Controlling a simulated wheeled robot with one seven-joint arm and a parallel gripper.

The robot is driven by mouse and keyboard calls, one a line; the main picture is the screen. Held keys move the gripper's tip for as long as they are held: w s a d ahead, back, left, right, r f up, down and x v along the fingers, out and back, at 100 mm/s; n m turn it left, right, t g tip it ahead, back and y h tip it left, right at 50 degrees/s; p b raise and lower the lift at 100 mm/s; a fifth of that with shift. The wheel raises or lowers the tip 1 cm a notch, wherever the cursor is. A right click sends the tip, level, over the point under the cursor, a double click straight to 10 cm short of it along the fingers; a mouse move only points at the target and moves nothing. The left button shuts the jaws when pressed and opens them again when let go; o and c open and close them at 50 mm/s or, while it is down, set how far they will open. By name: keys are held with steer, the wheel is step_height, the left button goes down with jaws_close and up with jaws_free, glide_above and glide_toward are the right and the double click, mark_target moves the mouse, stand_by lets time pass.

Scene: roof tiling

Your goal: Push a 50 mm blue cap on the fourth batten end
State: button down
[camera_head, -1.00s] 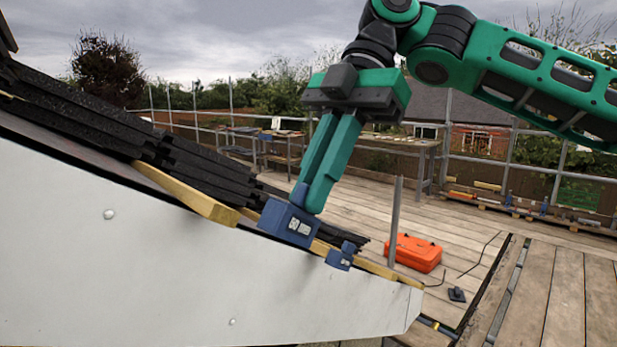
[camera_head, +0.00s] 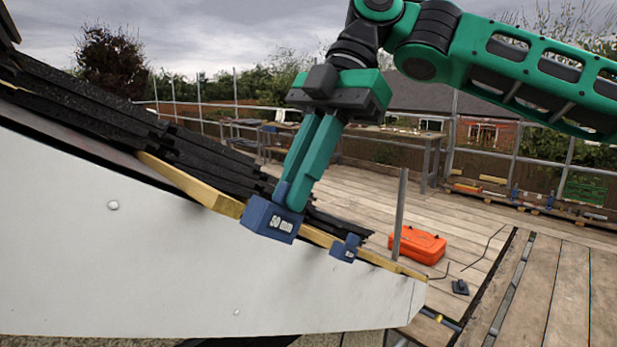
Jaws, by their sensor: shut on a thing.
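My gripper (camera_head: 290,198) points down and is shut on a large blue cap (camera_head: 268,222) with a white "50" style label. The cap is at the lower end of a yellow timber batten (camera_head: 205,194) beside the white board. The cap's left side meets or overlaps the batten's end in the picture; how far it is on, I cannot tell. A smaller blue cap (camera_head: 346,248) with a pale label sits lower down, on the timber edge to the right.
The white board (camera_head: 140,255) fills the lower left. Dark tiles (camera_head: 110,115) are stacked along the slope above it. A grey upright post (camera_head: 399,212) stands right of the small cap. An orange case (camera_head: 418,246) and a small dark piece (camera_head: 460,287) lie on the plank deck.

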steer(key=shift+w+a+f, duration=0.25)
steer(key=shift+a+f, duration=0.05)
steer(key=shift+a, duration=0.35)
steer(key=shift+w+a+f, duration=0.2)
steer(key=shift+a+f, duration=0.05)
steer(key=shift+a, duration=0.35)
steer(key=shift+w+a, duration=1.1)
steer(key=shift+a, duration=0.05)
steer(key=shift+w+a, duration=1.5)
steer(key=shift+a, duration=0.25)
stand_by(1.5)
steer(key=c, duration=1.7)
jaws_free()
steer(key=shift+c, duration=0.2)
steer(key=v, duration=0.6)
steer(key=shift+s, duration=0.1)
